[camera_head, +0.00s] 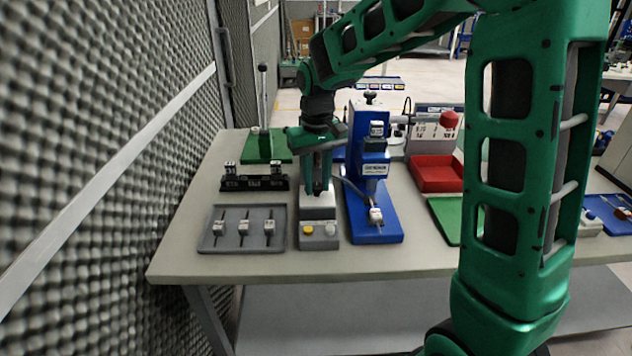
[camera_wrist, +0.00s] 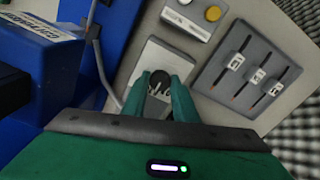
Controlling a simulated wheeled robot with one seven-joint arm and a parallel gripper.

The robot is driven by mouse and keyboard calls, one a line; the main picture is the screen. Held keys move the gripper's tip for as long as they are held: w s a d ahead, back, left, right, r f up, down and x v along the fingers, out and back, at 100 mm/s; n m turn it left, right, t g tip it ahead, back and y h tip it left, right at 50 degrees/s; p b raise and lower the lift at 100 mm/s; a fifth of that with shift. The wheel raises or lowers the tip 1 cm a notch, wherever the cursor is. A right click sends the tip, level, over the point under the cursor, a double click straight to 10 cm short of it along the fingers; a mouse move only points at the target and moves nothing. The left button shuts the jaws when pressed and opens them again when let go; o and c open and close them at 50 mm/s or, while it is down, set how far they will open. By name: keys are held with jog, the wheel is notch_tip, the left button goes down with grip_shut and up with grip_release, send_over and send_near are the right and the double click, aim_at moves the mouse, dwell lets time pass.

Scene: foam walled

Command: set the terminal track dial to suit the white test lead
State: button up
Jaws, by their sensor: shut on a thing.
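The dial (camera_wrist: 158,82) is a black knob with a pale pointer mark on a light plate. My gripper (camera_wrist: 160,86) is shut on it, a green finger on each side; the scale around it is mostly hidden. In the head view my gripper (camera_head: 318,188) points down onto the light control box (camera_head: 318,213), and its fingers hide the dial. I cannot tell which is the white test lead.
The blue press (camera_head: 368,140) stands close at the right of my gripper. A yellow button (camera_head: 308,230) and a white button are on the box front. A black rack (camera_head: 254,183), green plate (camera_head: 278,148) and red bin (camera_head: 435,176) are nearby. A foam wall borders the left.

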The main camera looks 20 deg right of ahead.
aim_at(318, 185)
dwell(0.3)
jog(key=o, duration=1.1)
jog(key=shift+c, duration=0.2)
notch_tip(318, 185, up, 11)
jog(key=shift+d+f, duration=0.1)
jog(key=shift+f, duration=0.05)
